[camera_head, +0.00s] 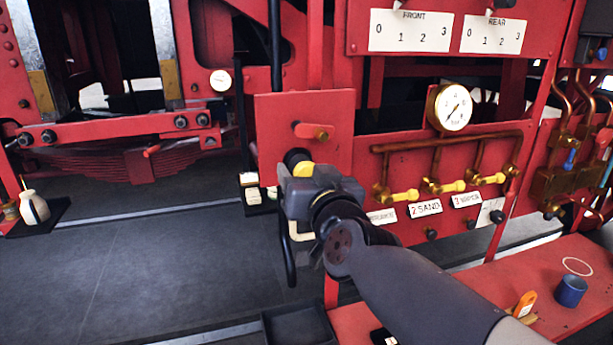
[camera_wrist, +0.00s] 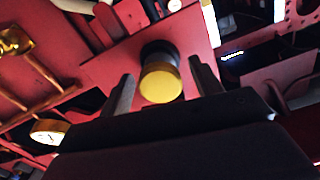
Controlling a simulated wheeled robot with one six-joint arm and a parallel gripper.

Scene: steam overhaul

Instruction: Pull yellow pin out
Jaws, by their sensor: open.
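The yellow pin shows in the wrist view as a round yellow knob (camera_wrist: 160,84) with a dark collar behind it, on a red plate (camera_wrist: 108,68). In the head view a small part of the yellow knob (camera_head: 303,168) shows above my gripper, in front of the red plate (camera_head: 330,112). My gripper (camera_wrist: 160,88) is open, with one dark finger on each side of the knob and gaps between them.
A red-handled lever (camera_head: 312,131) sits on the plate just above my gripper. A pressure gauge (camera_head: 449,108) and yellow-handled valves (camera_head: 404,196) are to the right. A red bench (camera_head: 550,262) with a blue cup (camera_head: 571,291) is at lower right.

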